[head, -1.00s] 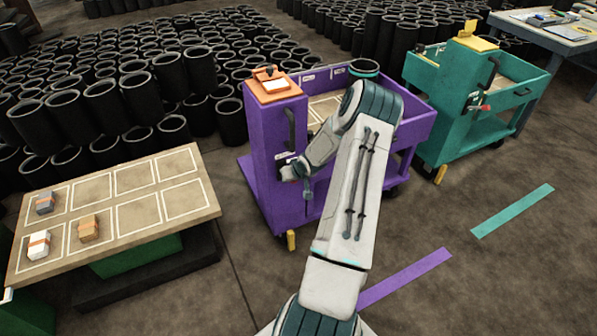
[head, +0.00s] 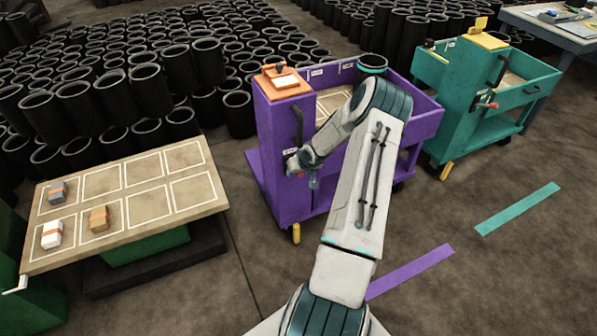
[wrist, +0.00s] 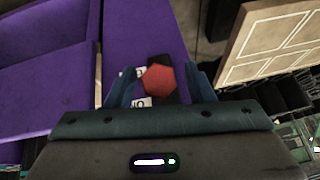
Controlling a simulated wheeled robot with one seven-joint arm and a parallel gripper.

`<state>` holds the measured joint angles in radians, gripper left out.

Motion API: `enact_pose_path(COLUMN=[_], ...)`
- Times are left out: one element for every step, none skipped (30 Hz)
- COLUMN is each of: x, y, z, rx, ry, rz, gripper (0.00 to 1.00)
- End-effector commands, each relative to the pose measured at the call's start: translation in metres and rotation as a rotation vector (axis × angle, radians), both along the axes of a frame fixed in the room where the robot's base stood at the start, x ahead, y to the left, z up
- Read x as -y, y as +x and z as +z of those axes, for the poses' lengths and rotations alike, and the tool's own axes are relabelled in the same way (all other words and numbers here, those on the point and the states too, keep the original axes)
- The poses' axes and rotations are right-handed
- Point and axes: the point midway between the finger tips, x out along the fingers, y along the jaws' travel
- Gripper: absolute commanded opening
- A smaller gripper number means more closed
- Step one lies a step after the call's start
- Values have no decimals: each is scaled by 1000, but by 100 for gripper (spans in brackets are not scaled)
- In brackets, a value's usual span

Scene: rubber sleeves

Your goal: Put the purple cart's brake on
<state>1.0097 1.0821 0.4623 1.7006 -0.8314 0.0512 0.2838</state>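The purple cart (head: 278,185) stands upright in the middle of the head view, with an orange tray on top of its tall end panel. In the wrist view, a red knob (wrist: 159,80) sits in front of a dark plate on the purple panel (wrist: 130,40), beside white labels whose marks I cannot fully read. My gripper (wrist: 162,86) has its two blue fingers apart, one on each side of the knob, with gaps visible. In the head view my gripper (head: 302,166) is at the cart's panel, below its dark handle, and partly hides the brake area.
A teal cart (head: 455,105) with a similar red-tipped lever stands at the right. A wooden table (head: 125,205) with a few small blocks is at the left. Black sleeves (head: 150,92) crowd the back. Purple (head: 410,272) and teal (head: 517,208) strips mark open floor.

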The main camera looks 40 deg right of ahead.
Motion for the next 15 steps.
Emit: enact_pose_path(x=[0,0,0,0,0,0,1,1,1,0,0,1,1,1,1], y=[0,0,0,0,0,-1,-1,-1,-3,-4,-6,-8,-11,-14,-17], z=[0,0,0,0,0,0,1,2,4,7,10,15,19,24,31], rx=[0,0,0,0,0,0,1,1,1,1,1,2,2,1,2], ry=[0,1,1,0,0,0,0,0,0,0,0,-1,-1,0,-1], rz=[0,0,0,-1,-1,-1,-1,-1,-1,-1,-1,-1,-2,-2,-3], gripper=[48,48,48,48,48,48,48,48,48,48,48,48,48,48,48])
